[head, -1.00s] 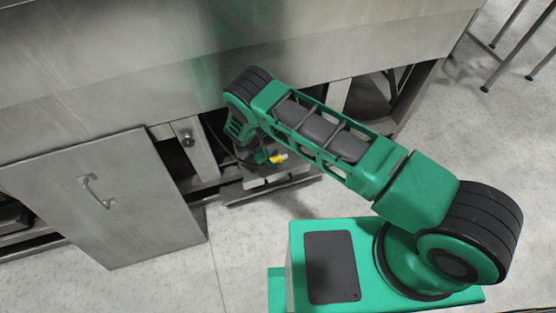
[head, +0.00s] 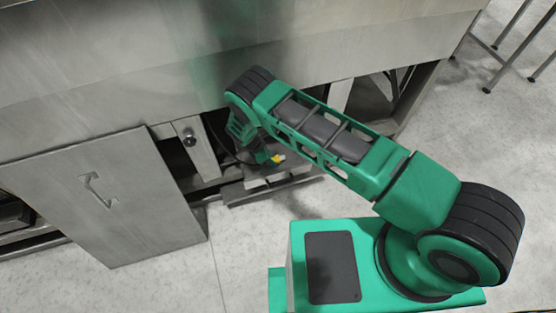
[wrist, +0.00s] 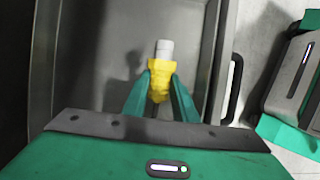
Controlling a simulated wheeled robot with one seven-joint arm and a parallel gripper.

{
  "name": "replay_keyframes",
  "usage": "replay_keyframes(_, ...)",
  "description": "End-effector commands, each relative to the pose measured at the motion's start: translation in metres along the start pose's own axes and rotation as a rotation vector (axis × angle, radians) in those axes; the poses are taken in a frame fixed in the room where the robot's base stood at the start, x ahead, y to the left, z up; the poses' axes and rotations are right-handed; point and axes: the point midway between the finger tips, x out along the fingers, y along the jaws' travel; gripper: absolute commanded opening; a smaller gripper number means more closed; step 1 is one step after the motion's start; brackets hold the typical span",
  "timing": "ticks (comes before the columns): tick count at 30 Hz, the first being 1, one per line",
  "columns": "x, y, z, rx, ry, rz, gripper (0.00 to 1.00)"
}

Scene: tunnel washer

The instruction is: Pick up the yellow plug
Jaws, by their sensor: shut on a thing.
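The yellow plug (wrist: 160,78) has a pale grey tip and sits between the green fingers of my gripper (wrist: 160,84) in the wrist view. The fingers are shut on its yellow body, and the tip points away from my wrist. In the head view the yellow plug (head: 278,159) shows as a small yellow spot beside my gripper (head: 270,160), low in the opening under the steel machine. A grey metal tray (wrist: 92,60) lies below and around the plug in the wrist view. I cannot tell whether the plug touches it.
A steel door panel (head: 110,200) with a handle stands at the left. A post with a dark knob (head: 188,139) is left of my gripper. Pale floor (head: 250,225) is free in front; metal legs (head: 488,65) stand at upper right.

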Motion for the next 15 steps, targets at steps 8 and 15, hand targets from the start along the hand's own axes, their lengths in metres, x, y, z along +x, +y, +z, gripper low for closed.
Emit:
replay_keyframes(8, -0.006, 0.001, 0.003, 0.001, 0.000, 0.001, 0.01)
replay_keyframes(15, -0.032, 0.001, 0.013, 0.001, 0.001, 0.001, 0.01)
